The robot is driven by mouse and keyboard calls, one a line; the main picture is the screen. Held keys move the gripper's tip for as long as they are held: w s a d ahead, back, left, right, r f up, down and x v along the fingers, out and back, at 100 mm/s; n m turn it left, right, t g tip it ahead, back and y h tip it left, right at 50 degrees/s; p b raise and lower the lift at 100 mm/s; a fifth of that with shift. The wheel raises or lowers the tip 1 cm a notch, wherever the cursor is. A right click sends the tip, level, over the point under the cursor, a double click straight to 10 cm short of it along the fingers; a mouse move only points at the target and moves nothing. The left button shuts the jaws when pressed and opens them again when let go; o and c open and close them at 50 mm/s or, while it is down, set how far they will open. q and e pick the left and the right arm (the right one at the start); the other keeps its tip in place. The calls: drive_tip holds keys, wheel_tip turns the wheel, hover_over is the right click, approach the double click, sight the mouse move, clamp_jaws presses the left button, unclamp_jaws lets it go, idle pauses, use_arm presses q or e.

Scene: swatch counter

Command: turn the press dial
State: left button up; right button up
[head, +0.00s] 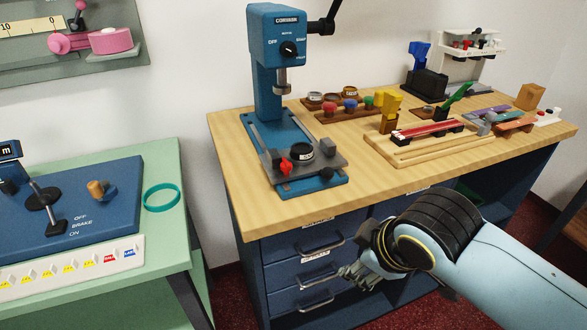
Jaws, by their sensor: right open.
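The press (263,75) is a blue upright machine standing on the left part of the wooden counter. Its dial (289,48) is a round black knob on the front of the blue head, with small white labels around it, "OFF" to its left. Nothing touches the dial. My right gripper (354,276) is open and empty. It is low in front of the counter's drawers, well below and to the right of the dial. My left gripper is out of view.
A black lever (325,25) sticks out right of the press head. A green table (166,235) stands left.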

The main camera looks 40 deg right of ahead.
drive_tip(key=w+d+r+n+t+h, duration=0.1)
drive_tip(key=w+d+r+n+t, duration=0.15)
drive_tip(key=w+r+n, duration=0.35)
drive_tip(key=w+d+r+n+t+h, duration=0.1)
drive_tip(key=w+r+n+t, duration=0.3)
drive_tip(key=r, duration=0.5)
drive_tip(key=n+t, duration=0.6)
drive_tip(key=n, duration=0.7)
approach(292, 52)
drive_tip(key=p+x, duration=0.1)
drive_tip(key=x, duration=0.8)
drive_tip(key=shift+w, duration=0.25)
clamp_jaws()
drive_tip(key=shift+m, duration=0.3)
